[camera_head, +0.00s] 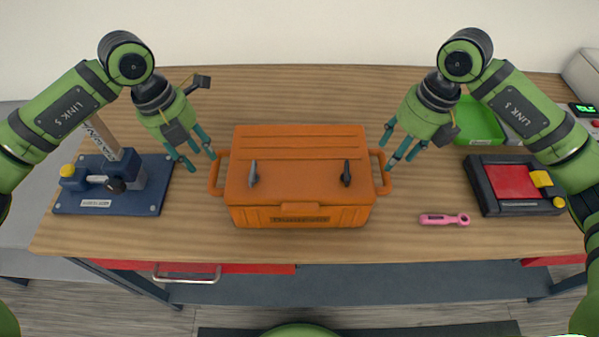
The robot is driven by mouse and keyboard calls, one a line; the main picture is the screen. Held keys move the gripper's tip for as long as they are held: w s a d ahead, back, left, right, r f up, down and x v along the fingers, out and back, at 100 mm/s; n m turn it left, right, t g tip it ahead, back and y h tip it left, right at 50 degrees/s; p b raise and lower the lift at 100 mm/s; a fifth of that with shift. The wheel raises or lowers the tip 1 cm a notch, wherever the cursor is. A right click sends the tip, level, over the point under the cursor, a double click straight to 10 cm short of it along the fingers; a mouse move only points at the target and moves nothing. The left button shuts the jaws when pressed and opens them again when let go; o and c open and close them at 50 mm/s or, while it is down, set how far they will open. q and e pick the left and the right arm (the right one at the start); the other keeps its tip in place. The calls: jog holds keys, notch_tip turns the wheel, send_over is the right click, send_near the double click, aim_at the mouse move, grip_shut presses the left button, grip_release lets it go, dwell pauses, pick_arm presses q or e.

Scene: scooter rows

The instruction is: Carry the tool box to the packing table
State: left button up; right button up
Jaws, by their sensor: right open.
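The orange tool box (300,215) stands upright and closed on the wooden tabletop, in the middle of the head view. It has two dark latches on its lid and a loop handle at each end. My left gripper (202,162) is open and empty, just left of the left handle (214,174). My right gripper (388,157) is open and empty, close beside the right handle (383,172). I cannot tell if any fingertip touches a handle. I cannot tell whether this wooden table (330,247) is the packing table.
A blue-based fixture (110,205) stands at the left of the table. The wood behind and in front of the box is clear.

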aim_at(212, 171)
jog(key=shift+s, duration=0.15)
pick_arm(q)
jog(key=f, duration=0.3)
jog(key=d+f, duration=0.1)
jog(key=f, duration=0.2)
jog(key=shift+d+f, duration=0.15)
jog(key=shift+f, duration=0.1)
pick_arm(e)
jog(key=f, duration=0.3)
jog(key=a+f, duration=0.1)
jog(key=f, duration=0.2)
jog(key=shift+w+a+f, duration=0.15)
jog(key=shift+w+f, duration=0.05)
pick_arm(q)
jog(key=shift+w+f, duration=0.15)
jog(key=shift+f, duration=0.15)
pick_arm(e)
jog(key=shift+w+f, duration=0.1)
jog(key=shift+f, duration=0.25)
pick_arm(q)
grip_shut()
pick_arm(e)
jog(key=c, duration=0.9)
grip_shut()
pick_arm(q)
jog(key=shift+r, duration=0.1)
pick_arm(e)
jog(key=shift+r, duration=0.1)
